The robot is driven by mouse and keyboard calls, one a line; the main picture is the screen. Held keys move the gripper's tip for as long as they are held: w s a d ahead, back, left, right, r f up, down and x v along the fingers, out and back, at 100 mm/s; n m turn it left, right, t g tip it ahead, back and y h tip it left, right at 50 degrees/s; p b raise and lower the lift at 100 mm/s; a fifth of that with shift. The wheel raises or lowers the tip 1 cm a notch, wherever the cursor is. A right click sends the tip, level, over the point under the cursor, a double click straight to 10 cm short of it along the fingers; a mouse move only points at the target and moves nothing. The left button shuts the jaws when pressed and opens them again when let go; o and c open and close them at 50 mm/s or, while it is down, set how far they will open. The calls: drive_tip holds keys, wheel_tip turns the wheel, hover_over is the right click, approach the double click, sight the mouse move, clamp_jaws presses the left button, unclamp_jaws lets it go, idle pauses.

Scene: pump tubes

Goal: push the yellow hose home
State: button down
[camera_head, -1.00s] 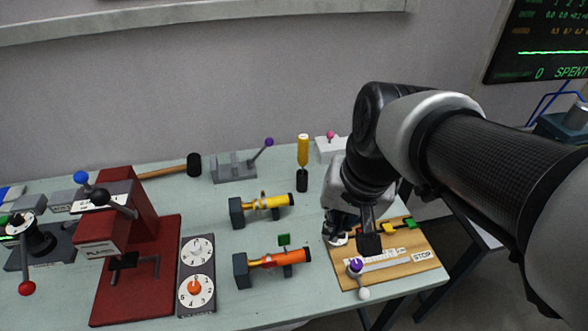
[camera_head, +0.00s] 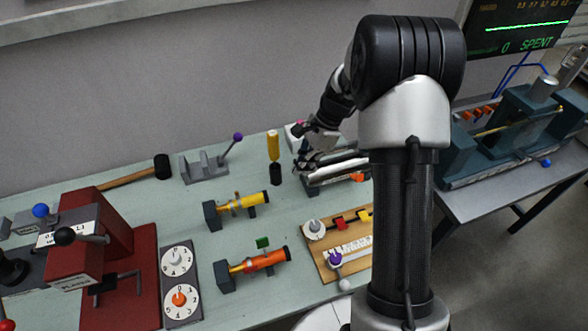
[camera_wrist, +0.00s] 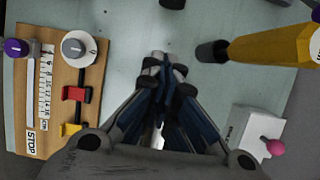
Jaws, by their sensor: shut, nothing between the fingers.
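A yellow cylinder (camera_head: 252,200), which looks like the yellow hose, lies level on a stand on the table, its left end towards a dark block (camera_head: 212,215). I cannot tell how far in it sits. An orange one (camera_head: 268,260) lies on a similar stand in front of it. My gripper (camera_head: 305,150) is over the back right of the table, away from the yellow cylinder. In the wrist view the fingertips (camera_wrist: 163,72) are together and empty above bare table. The yellow cylinder is not seen in the wrist view.
A yellow-handled tool (camera_head: 273,146) stands near my gripper; it also shows in the wrist view (camera_wrist: 270,45). A white box with a pink knob (camera_wrist: 272,147) and a wooden slider board (camera_wrist: 90,55) flank the gripper. A red press (camera_head: 120,235) stands left.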

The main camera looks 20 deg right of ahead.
sight(248, 201)
drive_tip(key=b+x, duration=0.2)
drive_tip(key=x, duration=0.5)
drive_tip(key=shift+a+f, duration=0.1)
drive_tip(key=shift+f, duration=0.3)
drive_tip(key=a, duration=0.1)
drive_tip(key=a+b, duration=0.1)
drive_tip(key=a, duration=0.1)
drive_tip(key=shift+a+f, duration=0.15)
drive_tip(key=shift+f, duration=0.1)
drive_tip(key=shift+a+r, duration=0.1)
drive_tip(key=shift+a, duration=0.4)
drive_tip(key=shift+a+p, duration=0.35)
drive_tip(key=shift+a, duration=1.4)
